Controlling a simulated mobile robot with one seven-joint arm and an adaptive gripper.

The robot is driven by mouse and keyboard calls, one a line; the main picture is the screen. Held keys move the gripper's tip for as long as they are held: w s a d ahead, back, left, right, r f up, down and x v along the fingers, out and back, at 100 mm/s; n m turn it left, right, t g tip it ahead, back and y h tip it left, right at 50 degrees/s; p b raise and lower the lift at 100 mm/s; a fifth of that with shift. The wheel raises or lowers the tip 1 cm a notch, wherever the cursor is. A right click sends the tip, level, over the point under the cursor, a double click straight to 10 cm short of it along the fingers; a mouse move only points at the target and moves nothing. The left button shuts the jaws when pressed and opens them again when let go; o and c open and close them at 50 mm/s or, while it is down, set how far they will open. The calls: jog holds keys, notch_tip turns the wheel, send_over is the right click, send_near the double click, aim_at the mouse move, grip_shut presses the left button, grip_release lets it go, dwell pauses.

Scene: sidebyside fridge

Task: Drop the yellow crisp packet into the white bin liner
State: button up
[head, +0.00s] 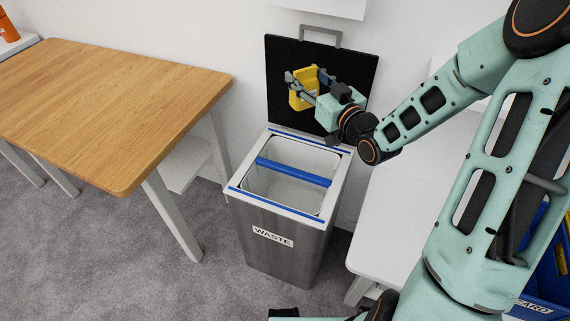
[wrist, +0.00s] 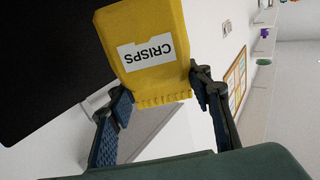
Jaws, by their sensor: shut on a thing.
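The yellow crisp packet (head: 303,87) is in my gripper, in front of the bin's raised black lid. It also shows in the wrist view (wrist: 145,25), with a white label reading CRISPS. My gripper (head: 306,85) is shut on the packet, with one finger on each side of it (wrist: 158,88). The white bin liner (head: 272,195) lines the open steel bin marked WASTE. The packet is above the back of the bin, apart from the liner. The bottom of the liner is hidden.
A blue bar (head: 293,172) crosses the bin's opening. The black lid (head: 283,70) stands upright behind it. A wooden table (head: 110,105) is to the left and a white surface (head: 410,185) to the right. A blue bin (head: 545,270) is at the far right.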

jog(key=s+a+f+n+g+y+b, duration=0.2)
jog(key=s+f+n+g+y+b, duration=0.1)
jog(key=f, duration=0.6)
jog(key=s+a+f+n+g+y+b, duration=0.3)
jog(key=s+f+n+g+y+b, duration=0.1)
jog(key=f, duration=0.5)
jog(key=shift+s+a+f+n+g+y+b, duration=0.2)
jog(key=shift+s+n+g+y+b, duration=0.1)
jog(key=shift+s+g+b, duration=0.75)
jog(key=shift+s+r, duration=0.1)
jog(key=shift+s, duration=0.05)
jog(key=shift+d+f+b, duration=0.1)
jog(key=shift+f+b, duration=1.3)
jog(key=shift+f, duration=0.95)
jog(key=o, duration=1.4)
jog(key=shift+o, duration=0.2)
